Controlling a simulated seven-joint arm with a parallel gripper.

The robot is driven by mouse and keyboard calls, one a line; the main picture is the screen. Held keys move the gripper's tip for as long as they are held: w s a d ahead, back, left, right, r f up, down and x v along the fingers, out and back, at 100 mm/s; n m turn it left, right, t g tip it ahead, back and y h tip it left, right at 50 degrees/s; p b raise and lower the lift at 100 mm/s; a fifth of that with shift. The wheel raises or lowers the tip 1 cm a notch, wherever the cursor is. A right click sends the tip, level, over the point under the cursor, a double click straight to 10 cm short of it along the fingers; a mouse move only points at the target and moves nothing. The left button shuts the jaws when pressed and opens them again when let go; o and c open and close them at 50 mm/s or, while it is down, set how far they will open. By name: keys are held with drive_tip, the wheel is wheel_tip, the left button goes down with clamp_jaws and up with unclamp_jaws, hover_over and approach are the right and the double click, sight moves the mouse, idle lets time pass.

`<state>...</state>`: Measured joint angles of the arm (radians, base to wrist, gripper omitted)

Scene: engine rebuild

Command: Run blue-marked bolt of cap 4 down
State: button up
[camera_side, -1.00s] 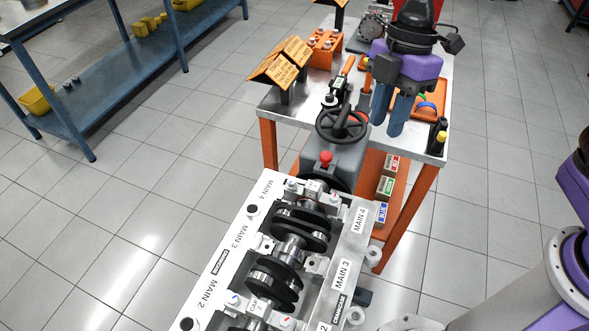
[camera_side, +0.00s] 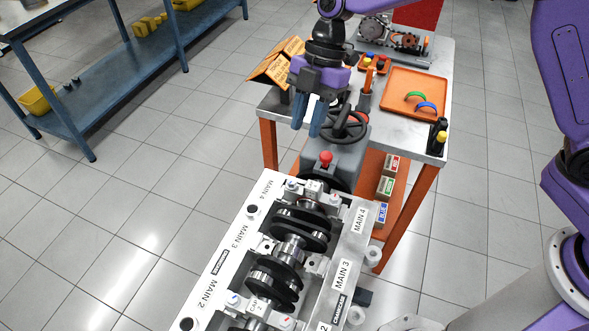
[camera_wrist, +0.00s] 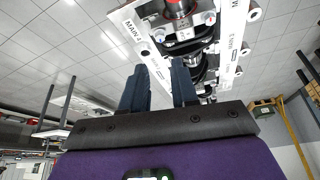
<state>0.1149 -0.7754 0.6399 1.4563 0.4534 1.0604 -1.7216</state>
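In the side view, cap 4 (camera_side: 314,187) sits across the far end of the engine block (camera_side: 222,252), by the MAIN 4 label. Its blue-marked bolt (camera_side: 292,184) is at the cap's left end and a red-marked bolt (camera_side: 335,199) at its right end. How far the bolts are run down is too small to tell. My gripper (camera_side: 309,120) points downward above and beyond cap 4, beside the handwheel. In the wrist view my gripper (camera_wrist: 158,85) has its two blue fingers apart with nothing between them. A blue mark (camera_wrist: 168,44) shows beyond the fingers.
A black handwheel (camera_side: 342,122) and a red knob (camera_side: 325,158) rise just past cap 4. The trolley behind carries an orange tray (camera_side: 397,112) with coloured arcs, orange signs (camera_side: 279,66) and a black and yellow item (camera_side: 438,137).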

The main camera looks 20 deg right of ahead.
sight(292, 181)
drive_tip(key=x, duration=1.1)
drive_tip(key=shift+f, duration=0.3)
drive_tip(key=shift+c, duration=0.3)
clamp_jaws()
